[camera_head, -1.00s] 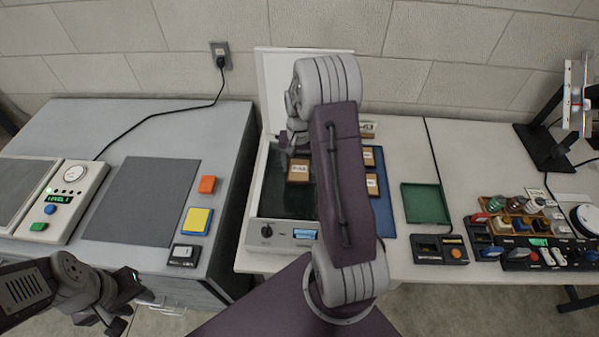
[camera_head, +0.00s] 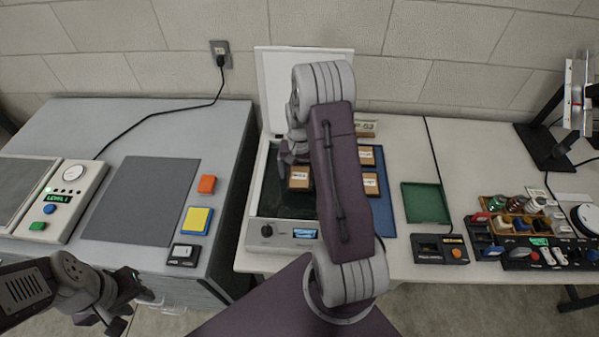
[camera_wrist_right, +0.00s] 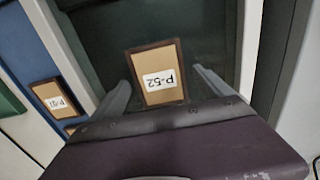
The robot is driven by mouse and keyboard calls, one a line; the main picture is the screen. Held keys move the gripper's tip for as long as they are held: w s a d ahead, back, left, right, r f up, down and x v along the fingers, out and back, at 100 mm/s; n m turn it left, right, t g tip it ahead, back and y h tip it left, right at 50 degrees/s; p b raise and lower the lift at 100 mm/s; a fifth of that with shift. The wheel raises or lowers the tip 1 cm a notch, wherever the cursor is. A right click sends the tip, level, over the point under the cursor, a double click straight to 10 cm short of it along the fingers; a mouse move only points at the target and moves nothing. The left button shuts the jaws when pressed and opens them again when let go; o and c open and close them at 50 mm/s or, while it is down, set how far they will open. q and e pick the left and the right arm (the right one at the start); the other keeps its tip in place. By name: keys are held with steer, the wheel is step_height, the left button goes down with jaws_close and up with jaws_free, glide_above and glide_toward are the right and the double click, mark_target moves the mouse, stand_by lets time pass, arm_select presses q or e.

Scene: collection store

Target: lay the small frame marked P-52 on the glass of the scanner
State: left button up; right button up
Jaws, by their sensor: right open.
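The small frame marked P-52 (camera_wrist_right: 162,78) has a brown rim and a white label. It lies flat over the dark glass (camera_wrist_right: 205,35) of the scanner (camera_head: 283,228), near the middle in the head view (camera_head: 300,178). My right gripper (camera_head: 291,158) is over the glass at the frame. In the right wrist view its two fingers stand apart on either side of the frame, with a gap at the right finger. Part of the glass is hidden by my right arm. My left gripper (camera_head: 128,305) is low at the left, away from the scanner; its jaw gap is unclear.
The scanner's white lid (camera_head: 275,85) stands open at the back. Other small frames (camera_head: 371,184), one marked P-51 (camera_wrist_right: 52,98), lie on a blue mat (camera_head: 386,215) right of the scanner. A green tray (camera_head: 425,203) and a crowded tool area (camera_head: 530,235) are farther right.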

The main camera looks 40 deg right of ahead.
mark_target(300, 176)
step_height(300, 176, up, 12)
steer(key=p, duration=0.1)
steer(key=s+a+f+n+t, duration=0.1)
steer(key=s+a+n, duration=0.6)
steer(key=s+a, duration=0.5)
steer(key=a, duration=0.5)
steer(key=shift+s+f+n, duration=0.3)
steer(key=shift+f+n, duration=0.05)
steer(key=shift+n, duration=0.05)
